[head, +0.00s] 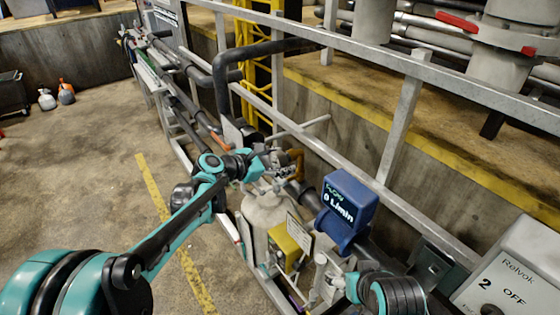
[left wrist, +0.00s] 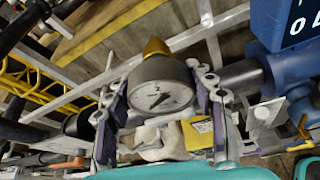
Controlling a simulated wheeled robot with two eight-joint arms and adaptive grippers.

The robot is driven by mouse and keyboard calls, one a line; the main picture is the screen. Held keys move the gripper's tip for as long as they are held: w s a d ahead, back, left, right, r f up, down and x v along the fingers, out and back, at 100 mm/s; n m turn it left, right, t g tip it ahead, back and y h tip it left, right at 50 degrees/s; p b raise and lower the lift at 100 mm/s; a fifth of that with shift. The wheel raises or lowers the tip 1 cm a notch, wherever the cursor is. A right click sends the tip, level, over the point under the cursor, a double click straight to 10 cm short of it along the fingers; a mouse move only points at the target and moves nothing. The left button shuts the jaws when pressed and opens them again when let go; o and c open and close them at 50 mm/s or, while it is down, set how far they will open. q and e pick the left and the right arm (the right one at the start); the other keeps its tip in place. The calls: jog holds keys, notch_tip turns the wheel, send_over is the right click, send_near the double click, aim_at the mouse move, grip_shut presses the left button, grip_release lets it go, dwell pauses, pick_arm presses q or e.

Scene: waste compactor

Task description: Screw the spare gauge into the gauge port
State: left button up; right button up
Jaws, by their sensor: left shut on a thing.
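The spare gauge (left wrist: 160,85) has a round white dial in a dark grey case with a brass-coloured fitting (left wrist: 156,47) pointing up in the left wrist view. My left gripper (left wrist: 161,100) is shut on the gauge, with one finger on each side of the case. In the head view my left gripper (head: 285,163) is above a pale cylindrical vessel, beside the pipework, and it mostly hides the gauge. I cannot make out the gauge port for certain in either view. My right gripper (head: 332,278) is low in the head view, partly hidden, and its fingers are unclear.
A blue flow meter reading in L/min (head: 348,207) stands right of my left gripper. The pale vessel (head: 264,212) and a yellow box (head: 290,244) are below. A grey railing (head: 402,130) runs behind. A Relvok control box (head: 515,275) is at right.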

pick_arm(q)
jog(key=shift+d+f+m+t+y+b, duration=0.15)
jog(key=shift+m+t+y+b, duration=0.15)
jog(key=shift+m+t+b, duration=0.6)
jog(key=shift+r+m, duration=0.2)
jog(key=shift+m, duration=0.7)
jog(key=shift+t, duration=0.3)
jog(key=shift+f+m+t+b, duration=0.25)
jog(key=shift+m+t+b, duration=0.3)
jog(key=shift+m, duration=0.35)
jog(key=shift+r+m+t+b, duration=0.1)
jog(key=shift+m+t+b, duration=0.45)
jog(key=shift+m, duration=0.25)
jog(key=shift+r+m, duration=0.1)
jog(key=shift+m, duration=0.2)
